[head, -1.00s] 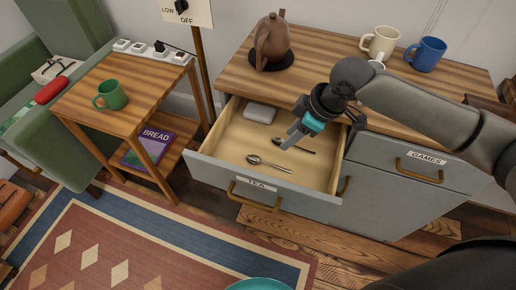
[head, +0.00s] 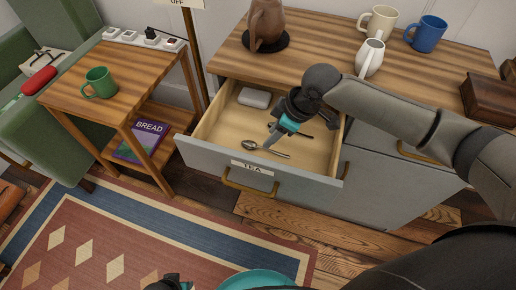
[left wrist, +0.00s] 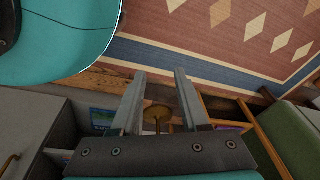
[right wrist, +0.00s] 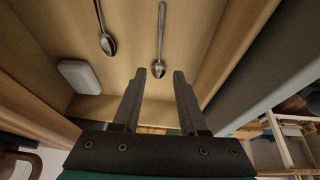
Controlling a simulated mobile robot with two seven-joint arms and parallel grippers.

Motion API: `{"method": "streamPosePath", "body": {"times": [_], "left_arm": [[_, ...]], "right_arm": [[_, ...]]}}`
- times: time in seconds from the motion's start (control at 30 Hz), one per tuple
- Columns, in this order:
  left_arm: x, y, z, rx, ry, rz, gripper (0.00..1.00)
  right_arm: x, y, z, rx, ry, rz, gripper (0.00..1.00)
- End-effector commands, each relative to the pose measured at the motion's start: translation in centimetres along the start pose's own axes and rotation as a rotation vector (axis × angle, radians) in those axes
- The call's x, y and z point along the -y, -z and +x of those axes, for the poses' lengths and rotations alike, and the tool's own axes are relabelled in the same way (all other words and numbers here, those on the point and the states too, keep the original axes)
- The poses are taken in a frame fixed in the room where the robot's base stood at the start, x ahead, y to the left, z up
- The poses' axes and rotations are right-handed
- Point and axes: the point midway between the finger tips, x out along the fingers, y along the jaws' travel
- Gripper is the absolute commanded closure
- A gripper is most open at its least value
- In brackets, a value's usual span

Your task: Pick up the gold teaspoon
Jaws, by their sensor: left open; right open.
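The open drawer labelled TEA (head: 225,163) holds two spoons. The nearer spoon (head: 274,153) lies by the drawer front, its bowl to the left; the right wrist view shows it too (right wrist: 161,38). The farther spoon (head: 302,135) is darker and partly behind my right gripper; its bowl shows in the right wrist view (right wrist: 107,43). Neither looks plainly gold. My right gripper (head: 268,143) is open and empty, pointing down into the drawer by the nearer spoon, whose bowl lies ahead of its fingertips (right wrist: 158,74). My left gripper (left wrist: 158,75) is open and empty, away from the drawer.
A pale box (head: 254,97) lies at the drawer's back left. On the cabinet top (head: 310,45) stand a brown pot (head: 266,25), a white jug (head: 370,58), a cream mug (head: 378,22) and a blue mug (head: 427,34). A side table (head: 75,72) stands left.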

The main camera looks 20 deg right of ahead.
Motion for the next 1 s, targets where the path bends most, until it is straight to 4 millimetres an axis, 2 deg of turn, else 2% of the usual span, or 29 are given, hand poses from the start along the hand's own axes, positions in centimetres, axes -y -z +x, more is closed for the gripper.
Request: {"method": "streamPosePath", "body": {"times": [0.1,0.47,1.0], "left_arm": [[-0.3,0.6,-0.4,-0.003,-0.004,-0.002,0.55],[-0.7,1.6,-1.4,-0.006,-0.009,-0.004,0.55],[-1.2,5.0,-5.3,-0.044,-0.018,-0.011,0.55]], "right_arm": [[0.0,0.0,0.9,-0.001,0.0,0.0,0.58],[0.0,0.0,1.9,-0.001,-0.001,-0.001,0.58],[-0.1,0.1,5.6,0.0,0.0,-0.001,0.58]]}}
